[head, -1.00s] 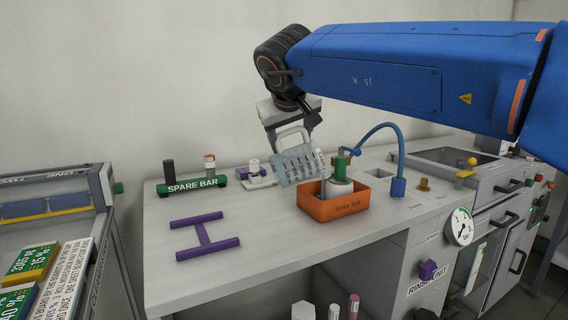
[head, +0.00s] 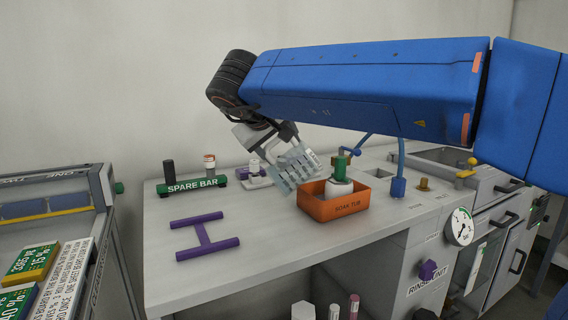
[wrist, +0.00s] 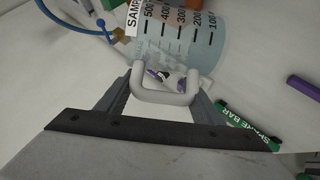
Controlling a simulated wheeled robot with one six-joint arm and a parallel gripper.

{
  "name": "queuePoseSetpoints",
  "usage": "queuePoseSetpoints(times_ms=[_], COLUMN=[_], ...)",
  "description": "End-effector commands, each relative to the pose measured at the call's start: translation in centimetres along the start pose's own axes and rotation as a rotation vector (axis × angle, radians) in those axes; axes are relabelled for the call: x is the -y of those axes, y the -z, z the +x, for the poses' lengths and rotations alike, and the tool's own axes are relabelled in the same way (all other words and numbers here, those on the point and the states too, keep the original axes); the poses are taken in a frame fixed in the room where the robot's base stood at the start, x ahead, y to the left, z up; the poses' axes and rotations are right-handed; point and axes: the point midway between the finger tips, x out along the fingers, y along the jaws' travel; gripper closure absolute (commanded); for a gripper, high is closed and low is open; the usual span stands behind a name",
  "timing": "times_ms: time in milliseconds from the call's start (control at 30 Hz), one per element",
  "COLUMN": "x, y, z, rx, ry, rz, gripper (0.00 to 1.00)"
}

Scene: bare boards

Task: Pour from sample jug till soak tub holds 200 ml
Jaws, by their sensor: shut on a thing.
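The sample jug (head: 290,172) is clear with dark scale marks and a white label near its rim. In the head view it is tilted, its rim end up and right toward the soak tub and its base low on the left. My gripper (head: 287,134) is shut on its handle; the wrist view shows the fingers (wrist: 163,95) at the pale handle and the jug (wrist: 180,35) beyond. The soak tub (head: 335,208) is an orange open box on the bench, just right of the jug. The liquid level in either is not readable.
A white cylinder with a green top (head: 341,166) stands in the tub. A blue curved hose (head: 398,165) stands behind right. The green spare bar (head: 191,186) and a purple H-shaped frame (head: 206,237) lie left. The bench's front left is otherwise clear.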

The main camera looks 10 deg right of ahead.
Motion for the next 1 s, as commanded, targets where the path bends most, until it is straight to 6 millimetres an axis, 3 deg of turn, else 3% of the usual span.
queuePoseSetpoints(times_ms=[1000], x=[8.1], y=[-1.1], z=[1.3], rx=[0.002], ry=[-0.454], rz=[-0.432], gripper=[0.81])
